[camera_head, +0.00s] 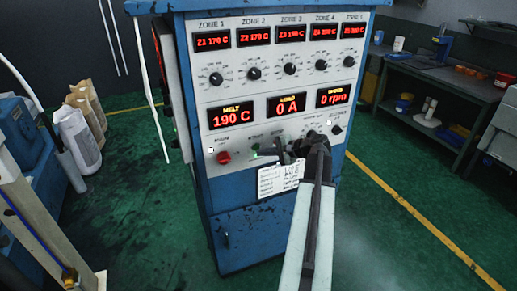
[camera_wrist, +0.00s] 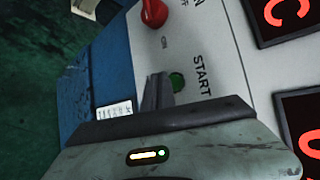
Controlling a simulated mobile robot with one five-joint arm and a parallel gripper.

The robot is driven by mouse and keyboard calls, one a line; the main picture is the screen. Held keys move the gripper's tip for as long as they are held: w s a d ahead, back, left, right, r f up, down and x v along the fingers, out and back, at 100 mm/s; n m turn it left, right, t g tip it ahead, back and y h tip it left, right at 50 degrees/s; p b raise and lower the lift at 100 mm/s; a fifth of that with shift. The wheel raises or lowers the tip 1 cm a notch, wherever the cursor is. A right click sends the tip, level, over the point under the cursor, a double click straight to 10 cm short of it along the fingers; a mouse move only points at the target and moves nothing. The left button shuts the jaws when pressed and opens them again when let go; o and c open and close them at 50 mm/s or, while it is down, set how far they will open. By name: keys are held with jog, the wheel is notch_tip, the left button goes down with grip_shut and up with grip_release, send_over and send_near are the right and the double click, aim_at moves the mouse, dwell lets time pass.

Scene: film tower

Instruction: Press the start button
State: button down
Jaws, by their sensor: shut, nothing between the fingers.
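The control cabinet (camera_head: 227,185) stands in the middle of the head view, with a white panel of red displays and knobs. The green start button (camera_wrist: 177,82) is on its lower part, labelled START in the wrist view. In the head view the green button (camera_head: 256,150) shows just left of my gripper (camera_head: 277,152). My gripper is shut and empty, in front of the panel. In the wrist view its fingers (camera_wrist: 157,92) lie beside the button and partly overlap its edge. I cannot tell whether they touch it.
A red knob (camera_head: 224,157) sits left of the button; it also shows in the wrist view (camera_wrist: 154,12). A white label card (camera_head: 278,179) hangs below the panel. A workbench (camera_head: 440,85) stands at right, and sacks (camera_head: 80,135) at left. Green floor is free around the cabinet.

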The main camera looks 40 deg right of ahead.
jog(key=s, duration=0.1)
jog(key=s+a, duration=0.1)
jog(key=s, duration=0.1)
jog(key=s+a, duration=0.1)
jog(key=shift+s, duration=0.3)
dwell(0.7)
jog(key=w+a+f+n+g+y+p, duration=0.1)
jog(key=w+a+f+n+g, duration=0.15)
jog(key=a, duration=0.55)
jog(key=w+a+f+n+g, duration=0.2)
jog(key=w+a+n, duration=0.1)
jog(key=a, duration=0.5)
jog(key=w+a+f+n+g+y+p, duration=0.1)
jog(key=w+a+f+n+g, duration=0.2)
jog(key=a, duration=0.5)
jog(key=s+a+f+n+g+h, duration=0.1)
jog(key=a+n, duration=0.4)
jog(key=a, duration=0.6)
jog(key=s+a+f+n+g+h+p, duration=0.1)
jog(key=s+a+f+n+g+h, duration=0.1)
jog(key=a, duration=0.8)
jog(key=s+n+g+h, duration=0.1)
jog(key=n+g+h, duration=0.1)
jog(key=h, duration=0.1)
jog(key=shift+a+f+n, duration=0.2)
jog(key=shift+a+n, duration=0.15)
